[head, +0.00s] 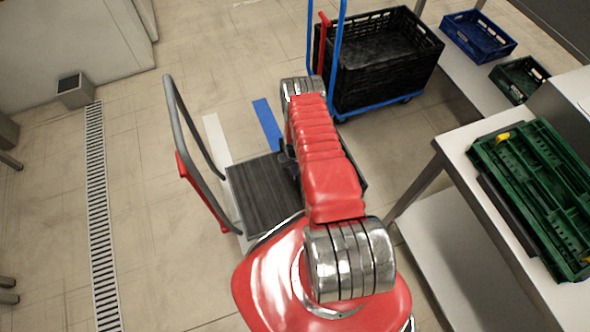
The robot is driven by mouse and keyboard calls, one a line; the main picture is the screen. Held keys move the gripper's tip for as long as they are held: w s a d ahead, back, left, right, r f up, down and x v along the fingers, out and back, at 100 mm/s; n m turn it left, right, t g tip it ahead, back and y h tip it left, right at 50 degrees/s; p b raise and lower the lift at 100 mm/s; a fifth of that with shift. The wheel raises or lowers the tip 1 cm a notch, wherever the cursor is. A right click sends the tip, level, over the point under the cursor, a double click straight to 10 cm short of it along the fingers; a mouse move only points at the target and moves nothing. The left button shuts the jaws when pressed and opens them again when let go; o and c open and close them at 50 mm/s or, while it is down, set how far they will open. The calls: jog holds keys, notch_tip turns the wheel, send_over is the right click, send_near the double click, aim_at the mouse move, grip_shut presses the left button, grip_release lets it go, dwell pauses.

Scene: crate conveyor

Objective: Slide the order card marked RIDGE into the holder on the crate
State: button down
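No order card and no card marked RIDGE can be made out in the head view. Several crates show, but I cannot see a card holder on any of them. A large black crate (368,88) stands on a blue-framed trolley at the upper middle. A blue crate (478,38) and a small dark green crate (519,80) are at the upper right. My red arm reaches up through the middle of the picture.
A steel table (470,150) at the right carries flat green crates (535,185) with a yellow piece (503,137). A platform cart (262,192) with a grey and red handle stands left of my arm. A drain grate (97,200) runs along the open floor at left.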

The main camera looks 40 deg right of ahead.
jog(key=shift+f, duration=0.15)
jog(key=c, duration=2)
grip_release()
jog(key=shift+w+r, duration=0.1)
jog(key=shift+r, duration=6.75)
